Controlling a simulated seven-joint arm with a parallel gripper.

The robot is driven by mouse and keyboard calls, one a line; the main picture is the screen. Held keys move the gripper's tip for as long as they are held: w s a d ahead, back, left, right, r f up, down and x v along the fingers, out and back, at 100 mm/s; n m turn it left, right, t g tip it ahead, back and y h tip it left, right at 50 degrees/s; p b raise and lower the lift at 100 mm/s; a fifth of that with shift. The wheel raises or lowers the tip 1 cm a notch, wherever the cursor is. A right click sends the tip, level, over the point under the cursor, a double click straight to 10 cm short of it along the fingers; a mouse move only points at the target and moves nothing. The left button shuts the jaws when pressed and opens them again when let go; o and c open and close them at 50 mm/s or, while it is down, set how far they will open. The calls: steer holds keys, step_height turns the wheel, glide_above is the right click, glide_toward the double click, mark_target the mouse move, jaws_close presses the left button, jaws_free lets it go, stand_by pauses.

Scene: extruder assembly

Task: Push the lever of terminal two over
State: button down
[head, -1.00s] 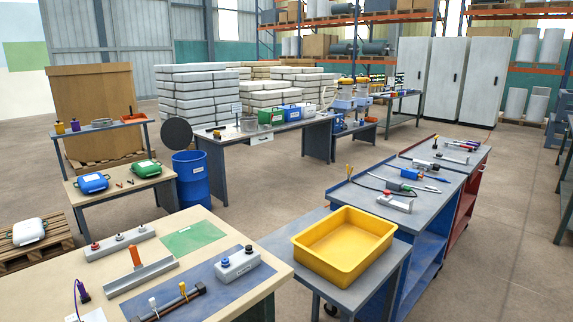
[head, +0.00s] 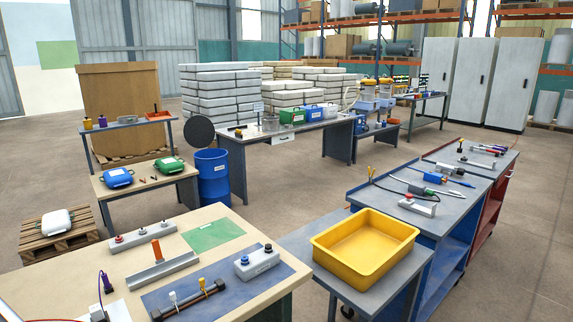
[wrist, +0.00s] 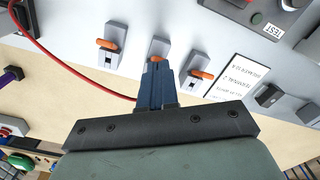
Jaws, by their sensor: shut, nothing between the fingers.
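In the wrist view, three grey terminals with orange levers stand in a row on a light panel: a left lever (wrist: 107,44), a middle lever (wrist: 157,48) and a right lever (wrist: 203,74). The middle one is terminal two by its place in the row. A white label (wrist: 238,78) beside the right terminal is upside down and seems to read "terminal 2". My gripper (wrist: 158,66) is shut and empty, its blue fingertips at the middle lever and covering the lower part of that terminal. I cannot tell whether they touch. My gripper is outside the head view.
A red cable (wrist: 50,62) curves from the upper left toward the middle terminal, passing behind my fingers. A grey unit marked TEST (wrist: 275,22) is at the upper right. The head view shows a bench with a blue mat (head: 215,296) and a yellow tray (head: 365,247).

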steer(key=shift+r, duration=1.75)
